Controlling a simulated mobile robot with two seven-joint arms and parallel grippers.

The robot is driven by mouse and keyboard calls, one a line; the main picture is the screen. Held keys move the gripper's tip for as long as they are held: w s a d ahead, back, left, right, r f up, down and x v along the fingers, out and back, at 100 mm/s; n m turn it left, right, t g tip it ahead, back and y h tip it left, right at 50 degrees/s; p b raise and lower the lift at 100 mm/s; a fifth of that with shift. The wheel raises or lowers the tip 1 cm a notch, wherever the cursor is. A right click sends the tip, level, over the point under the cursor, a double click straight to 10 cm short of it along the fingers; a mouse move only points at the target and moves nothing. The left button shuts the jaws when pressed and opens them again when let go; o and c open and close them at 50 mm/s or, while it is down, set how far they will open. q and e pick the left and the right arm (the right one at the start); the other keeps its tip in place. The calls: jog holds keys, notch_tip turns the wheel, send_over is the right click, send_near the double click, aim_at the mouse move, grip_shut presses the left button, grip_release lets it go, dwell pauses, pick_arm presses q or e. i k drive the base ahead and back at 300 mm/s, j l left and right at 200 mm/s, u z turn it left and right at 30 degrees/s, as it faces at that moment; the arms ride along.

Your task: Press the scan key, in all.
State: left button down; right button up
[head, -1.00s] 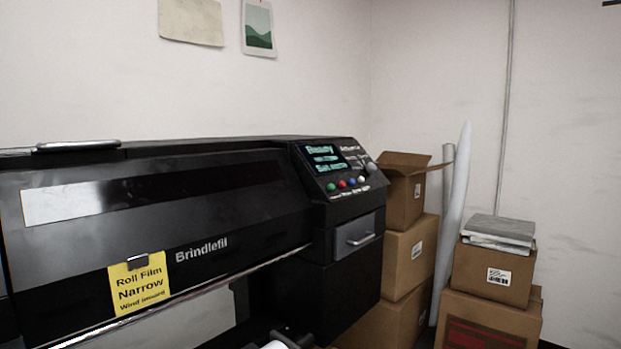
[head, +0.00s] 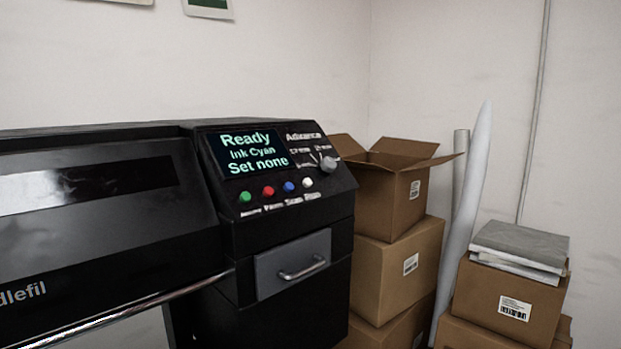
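In the head view the black printer (head: 110,220) fills the left side, with its control panel (head: 272,170) at its right end. The panel's screen (head: 248,154) reads "Ready", "Ink Cyan", "Set none". Below the screen is a row of keys: green (head: 246,196), red (head: 268,191), blue (head: 289,187) and white (head: 308,183). A grey knob (head: 329,163) sits to the right under the word "Advance". Neither gripper is in view.
A drawer (head: 293,264) with a metal handle is below the panel, shut. Stacked cardboard boxes (head: 398,250) stand right of the printer, the top one open. White rolls (head: 468,200) lean behind, and more boxes (head: 505,300) carry grey packets (head: 520,243).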

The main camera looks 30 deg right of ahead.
aim_at(289, 188)
jog(key=i+l, duration=0.1)
jog(key=l, duration=0.35)
jog(key=i+l, duration=0.15)
jog(key=l, duration=0.35)
jog(key=i+l, duration=0.1)
jog(key=l, duration=0.35)
jog(key=i+l, duration=0.1)
jog(key=l, duration=0.35)
jog(key=i+l, duration=0.15)
jog(key=l, duration=0.35)
